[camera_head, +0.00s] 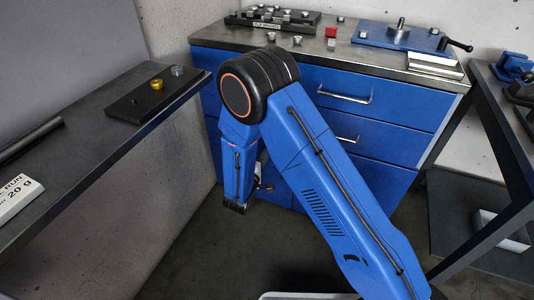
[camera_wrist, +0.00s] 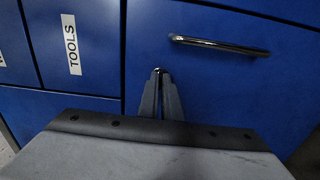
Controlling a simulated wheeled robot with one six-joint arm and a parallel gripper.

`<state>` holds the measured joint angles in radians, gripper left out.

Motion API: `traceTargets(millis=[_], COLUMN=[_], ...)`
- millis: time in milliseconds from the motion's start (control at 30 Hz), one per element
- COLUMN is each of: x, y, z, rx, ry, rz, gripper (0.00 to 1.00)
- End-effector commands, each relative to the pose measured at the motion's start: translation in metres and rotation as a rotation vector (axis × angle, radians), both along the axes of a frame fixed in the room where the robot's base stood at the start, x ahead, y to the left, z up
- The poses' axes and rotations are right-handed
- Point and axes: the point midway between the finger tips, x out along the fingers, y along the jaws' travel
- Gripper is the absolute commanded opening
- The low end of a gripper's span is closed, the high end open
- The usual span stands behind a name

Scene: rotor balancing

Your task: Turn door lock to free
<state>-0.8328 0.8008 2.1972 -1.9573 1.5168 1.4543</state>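In the wrist view, my gripper (camera_wrist: 158,82) points at the blue cabinet front. Its two dark fingers are close together, with a narrow gap between them. A small shiny metal piece (camera_wrist: 158,70) shows at the fingertips and may be the door lock. The fingers hide most of it, so its turn and any contact cannot be made out. The blue panel (camera_wrist: 230,90) around it lies flush with its neighbours.
A bar handle (camera_wrist: 220,46) is on the same panel, and a TOOLS label (camera_wrist: 71,45) is on the panel to the left. A dark bench (camera_head: 110,165) stands at the left and another dark table (camera_head: 505,120) at the right. Rotor parts lie on the cabinet top.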

Motion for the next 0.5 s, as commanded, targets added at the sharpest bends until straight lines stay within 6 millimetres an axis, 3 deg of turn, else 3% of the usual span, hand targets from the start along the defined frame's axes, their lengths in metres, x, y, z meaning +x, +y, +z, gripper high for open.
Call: traceTargets(millis=[233,333,500], x=[-0.0005,-0.0003,-0.0002], y=[-0.001,-0.0009,-0.0006], z=[-0.0011,-0.001,-0.0006], rx=[-0.001,-0.001,-0.002], ry=[0.003,0.003,0.002], rz=[-0.001,-0.001,-0.001], gripper=[0.0,0.23,0.23])
